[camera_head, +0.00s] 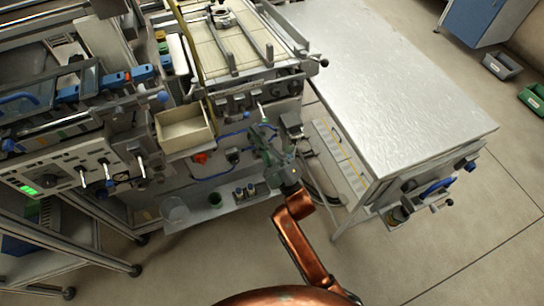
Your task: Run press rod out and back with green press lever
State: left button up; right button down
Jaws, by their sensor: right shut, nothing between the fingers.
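My right gripper (263,136) reaches up from the bottom centre on its copper arm. It is shut and empty, in front of the machine's (195,165) front right part. A small pale-tipped lever (261,109) stands on the front panel just above the fingertips. The press rod is not clearly identifiable among the small fittings. My left gripper is not in view.
A large grey-topped table (400,90) stands to the right. A cream open box (185,135) sits at the machine's front. A control panel (75,178) with white levers is at the left. A low shelf with small cups (215,200) lies left of my wrist. Floor is free at lower right.

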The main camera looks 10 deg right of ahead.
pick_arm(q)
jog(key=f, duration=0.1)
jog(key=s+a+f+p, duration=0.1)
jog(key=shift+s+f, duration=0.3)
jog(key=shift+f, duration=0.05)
pick_arm(e)
jog(key=w+f+v, duration=0.1)
jog(key=v, duration=0.8)
jog(key=shift+w+f, duration=0.25)
jog(key=shift+f, duration=0.05)
